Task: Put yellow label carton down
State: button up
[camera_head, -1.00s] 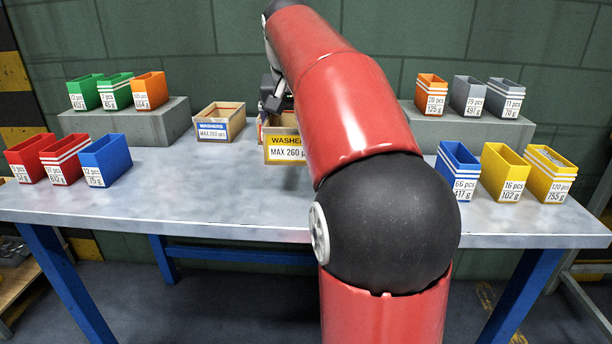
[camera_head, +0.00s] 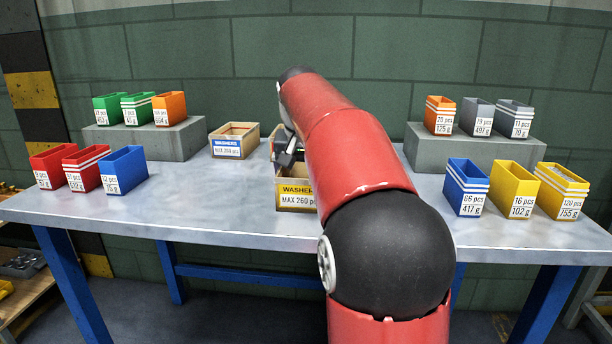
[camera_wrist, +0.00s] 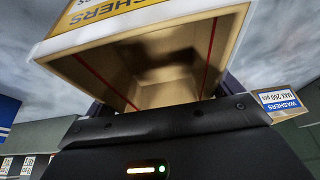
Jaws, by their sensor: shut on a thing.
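The yellow label carton (camera_head: 296,197) is an open-topped cardboard box reading "WASHERS MAX 260". It is in the middle of the head view, partly behind my red arm. My gripper (camera_head: 288,157) is at its far side and shut on it, though the fingertips are mostly hidden. In the wrist view the carton (camera_wrist: 150,45) fills the top middle; its inside looks empty, with red lines on the walls. I cannot tell whether its bottom touches the table.
A blue label carton (camera_head: 234,142) stands behind on the grey table (camera_head: 190,205); part of another carton shows beside my arm. Coloured bins, such as the blue one (camera_head: 125,172) and yellow one (camera_head: 512,190), stand at both sides, some on grey blocks (camera_head: 150,142). The table's front middle is clear.

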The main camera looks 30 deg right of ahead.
jog(key=o, duration=0.7)
jog(key=shift+f, duration=0.1)
jog(key=shift+r, duration=0.25)
jog(key=p+v, duration=0.2)
jog(key=v, duration=1)
jog(key=shift+p, duration=0.35)
jog(key=s+a+f+n+y, duration=0.1)
jog(key=s+a+f+n, duration=0.1)
jog(key=s+a+f, duration=0.2)
jog(key=s+a+f+n+t, duration=0.1)
jog(key=s+a+f, duration=0.4)
jog(key=s+f, duration=0.6)
jog(key=s+a+f+n+y, duration=0.1)
jog(key=s+a+f+n, duration=0.2)
jog(key=s+f, duration=0.5)
jog(key=shift+s+a+f+n+t+y, duration=0.2)
jog(key=shift+a+f+n+t+y, duration=0.15)
jog(key=shift+a+f, duration=0.35)
